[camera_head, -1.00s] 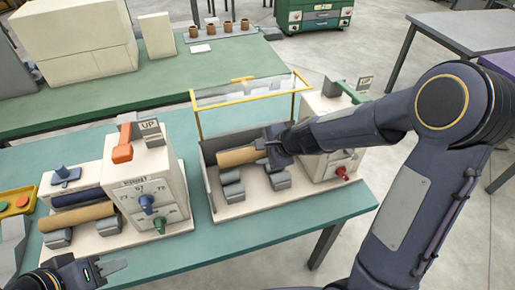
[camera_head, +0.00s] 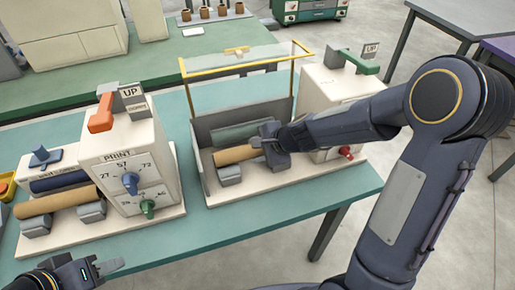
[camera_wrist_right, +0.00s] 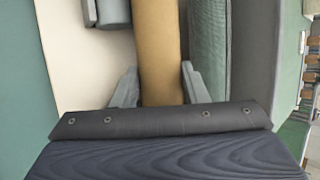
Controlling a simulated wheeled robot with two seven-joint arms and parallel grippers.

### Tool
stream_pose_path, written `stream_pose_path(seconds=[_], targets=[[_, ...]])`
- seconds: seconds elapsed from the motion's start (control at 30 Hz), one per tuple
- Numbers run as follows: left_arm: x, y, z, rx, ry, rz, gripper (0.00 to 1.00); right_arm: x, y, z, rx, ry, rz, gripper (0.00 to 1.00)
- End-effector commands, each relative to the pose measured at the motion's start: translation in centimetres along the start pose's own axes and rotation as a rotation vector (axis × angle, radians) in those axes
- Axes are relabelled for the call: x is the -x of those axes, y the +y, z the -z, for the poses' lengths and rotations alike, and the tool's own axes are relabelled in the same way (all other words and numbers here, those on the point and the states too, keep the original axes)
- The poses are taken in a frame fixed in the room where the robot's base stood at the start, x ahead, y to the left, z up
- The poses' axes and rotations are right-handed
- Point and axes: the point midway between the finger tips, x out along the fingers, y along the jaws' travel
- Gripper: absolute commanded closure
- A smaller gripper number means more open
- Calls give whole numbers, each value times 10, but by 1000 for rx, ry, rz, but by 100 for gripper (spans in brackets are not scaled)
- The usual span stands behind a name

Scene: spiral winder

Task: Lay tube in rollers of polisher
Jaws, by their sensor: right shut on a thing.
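A tan tube (camera_head: 236,155) lies across the polisher (camera_head: 290,180), the middle machine with the raised clear guard. My right gripper (camera_head: 270,145) is shut on the tube near its right end. In the right wrist view, the tube (camera_wrist_right: 157,45) runs between the two grey fingers of the right gripper (camera_wrist_right: 160,88). A grey-green roller (camera_head: 240,133) shows behind the tube, and a grey support block (camera_head: 229,174) stands in front of its left part. Whether the tube touches the rollers cannot be told. My left gripper (camera_head: 98,268) appears open and empty at the lower left.
A print machine (camera_head: 135,160) with another tan tube (camera_head: 65,200) on its rollers stands to the left. The polisher's yellow-framed clear guard (camera_head: 245,62) is up. Several small brown cups (camera_head: 212,14) stand on the back table. The green table's front strip is clear.

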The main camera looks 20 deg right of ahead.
Motion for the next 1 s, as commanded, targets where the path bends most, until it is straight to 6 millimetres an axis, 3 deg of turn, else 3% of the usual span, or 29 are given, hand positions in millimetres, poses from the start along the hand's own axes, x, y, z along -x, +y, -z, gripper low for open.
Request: stream_pose_path(seconds=[0.1, 0.13, 0.3, 0.67, 1.0], targets=[[1, 0, 0, 0, 0, 0, 64, 1, -1, 0, 0, 0, 1, 83], [1, 0, 0, 0, 0, 0, 64, 1, -1, 0, 0, 0, 1, 58], [1, 0, 0, 0, 0, 0, 64, 0, -1, 0, 0, 0, 0, 35], [3, 2, 2, 0, 0, 0, 64, 8, -2, 0, 1, 1, 1, 35], [20, 9, 10, 0, 0, 0, 64, 64, -3, -1, 0, 1, 3, 35]])
